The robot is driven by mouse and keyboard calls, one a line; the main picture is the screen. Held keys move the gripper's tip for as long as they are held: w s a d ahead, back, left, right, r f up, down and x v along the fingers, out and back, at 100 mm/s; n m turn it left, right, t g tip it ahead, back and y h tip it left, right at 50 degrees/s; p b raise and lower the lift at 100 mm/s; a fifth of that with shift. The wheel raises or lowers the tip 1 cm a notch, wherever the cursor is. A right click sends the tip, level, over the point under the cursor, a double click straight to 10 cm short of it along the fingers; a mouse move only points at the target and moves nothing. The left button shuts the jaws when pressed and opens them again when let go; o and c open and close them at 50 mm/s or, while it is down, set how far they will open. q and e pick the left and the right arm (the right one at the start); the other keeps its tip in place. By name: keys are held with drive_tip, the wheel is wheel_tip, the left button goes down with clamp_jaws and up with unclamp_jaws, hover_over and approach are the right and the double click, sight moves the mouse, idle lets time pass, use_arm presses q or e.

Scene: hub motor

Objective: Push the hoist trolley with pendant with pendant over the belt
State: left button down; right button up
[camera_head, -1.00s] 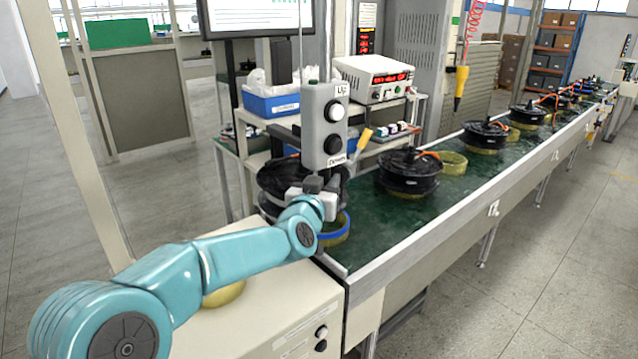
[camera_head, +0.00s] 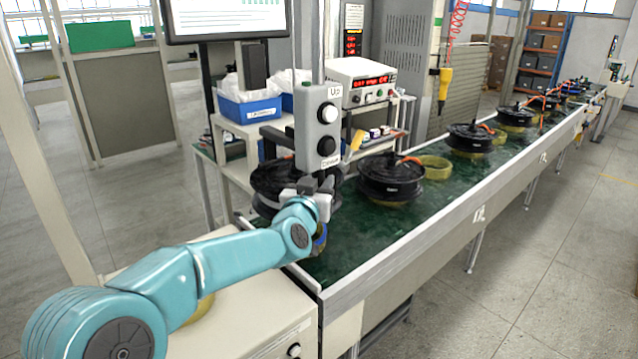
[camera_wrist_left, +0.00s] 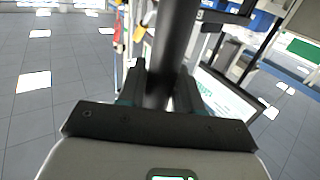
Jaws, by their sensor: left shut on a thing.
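The grey pendant (camera_head: 318,128) hangs upright from a thin vertical pole, with a white "Up" button above a black "Down" button. My left gripper (camera_head: 318,190) is directly below it, shut on the pendant's lower end. In the left wrist view the gripper (camera_wrist_left: 160,92) is closed around a dark vertical shaft (camera_wrist_left: 172,50). The green belt (camera_head: 345,236) runs from the near left to the far right. The pendant is in front of a black hub motor (camera_head: 268,187) near the belt's near end. The trolley is out of frame above. My right gripper is not in view.
More black hub motors, such as one (camera_head: 391,178), sit along the belt with yellow rings (camera_head: 432,167). A shelf with a blue bin (camera_head: 250,108) and a white power supply (camera_head: 362,80) stands behind. A monitor (camera_head: 225,18) is at the upper left. The right floor is clear.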

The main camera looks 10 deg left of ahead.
use_arm(q)
drive_tip(key=shift+d+r, duration=0.1)
drive_tip(key=shift+d, duration=0.05)
drive_tip(key=c, duration=0.9)
unclamp_jaws()
drive_tip(key=shift+d, duration=0.1)
